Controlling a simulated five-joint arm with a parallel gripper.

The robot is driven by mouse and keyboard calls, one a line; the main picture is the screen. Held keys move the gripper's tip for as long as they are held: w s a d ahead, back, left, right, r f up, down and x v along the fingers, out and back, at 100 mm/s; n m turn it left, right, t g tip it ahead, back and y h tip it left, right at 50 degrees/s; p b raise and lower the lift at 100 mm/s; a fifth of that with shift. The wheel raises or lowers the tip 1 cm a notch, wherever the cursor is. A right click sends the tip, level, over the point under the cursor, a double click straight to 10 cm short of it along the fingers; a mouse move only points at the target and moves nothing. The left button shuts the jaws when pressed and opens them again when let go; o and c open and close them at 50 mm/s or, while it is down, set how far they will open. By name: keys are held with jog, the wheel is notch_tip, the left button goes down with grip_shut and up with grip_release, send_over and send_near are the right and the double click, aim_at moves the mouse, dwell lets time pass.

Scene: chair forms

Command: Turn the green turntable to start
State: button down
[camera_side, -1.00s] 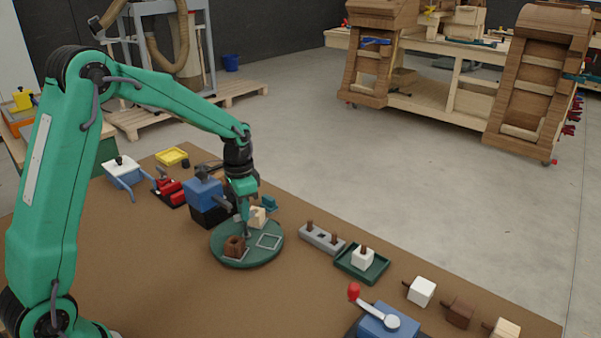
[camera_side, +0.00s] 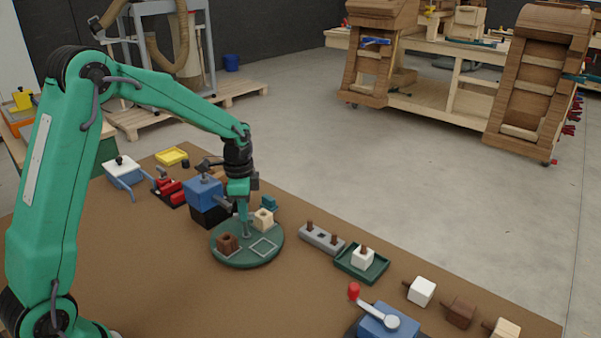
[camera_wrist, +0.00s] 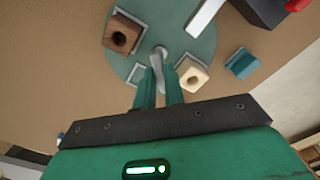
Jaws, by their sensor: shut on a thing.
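The green turntable (camera_side: 243,262) is a round disc on the brown table. It carries a dark brown block with a hole (camera_side: 227,243) at the left and a cream block with a hole (camera_side: 264,219) at the back right. A square outline (camera_side: 263,248) at the front right is empty. My gripper (camera_side: 244,221) points down over the disc's middle, between the two blocks. In the wrist view my fingers (camera_wrist: 163,72) are shut on a grey post (camera_wrist: 157,57) at the turntable's centre. The fingers hide part of the post.
A blue-and-black box (camera_side: 204,194) with a grey lever stands close behind-left of the turntable. A small teal block (camera_side: 269,202) lies behind it. A grey peg bar (camera_side: 321,239) and a green tray with a white block (camera_side: 375,270) are to the right.

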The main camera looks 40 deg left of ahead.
dwell(0.4)
jog(key=c, duration=1.5)
grip_release()
jog(key=shift+r, duration=3.9)
